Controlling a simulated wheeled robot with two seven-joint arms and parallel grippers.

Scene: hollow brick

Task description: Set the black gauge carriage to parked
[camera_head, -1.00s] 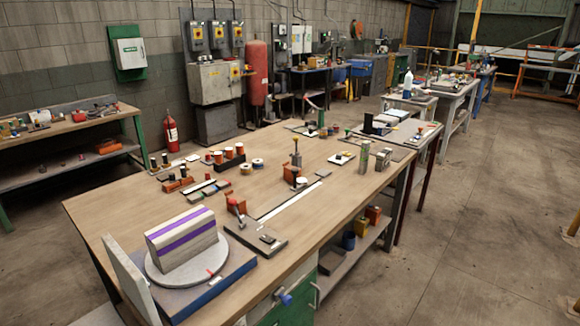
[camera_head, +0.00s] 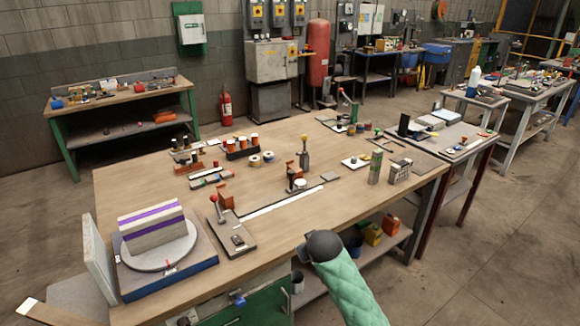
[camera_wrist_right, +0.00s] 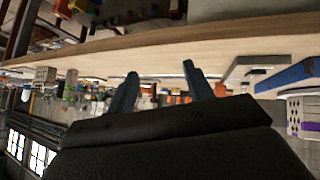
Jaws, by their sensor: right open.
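In the head view a small dark carriage (camera_head: 297,185) with a pale round top, which looks like the gauge carriage, stands by a long white strip (camera_head: 282,203) on the wooden bench. An orange block (camera_head: 291,169) is close behind it. Its markings are too small to read. My right arm, with a green sleeve and dark rounded end, is at the bench's front edge, apart from the carriage. My right gripper (camera_wrist_right: 160,78) shows in the right wrist view, its two fingers apart with nothing between them. That view is upside down, and I cannot make out the carriage there. My left gripper is not in view.
A turntable (camera_head: 160,253) with a striped block (camera_head: 151,226) stands at the bench's front left. A dark plate (camera_head: 234,241) with a red-knobbed lever (camera_head: 215,204) is left of the strip. A grey-green cylinder (camera_head: 375,167) and a perforated block (camera_head: 400,171) stand at the right.

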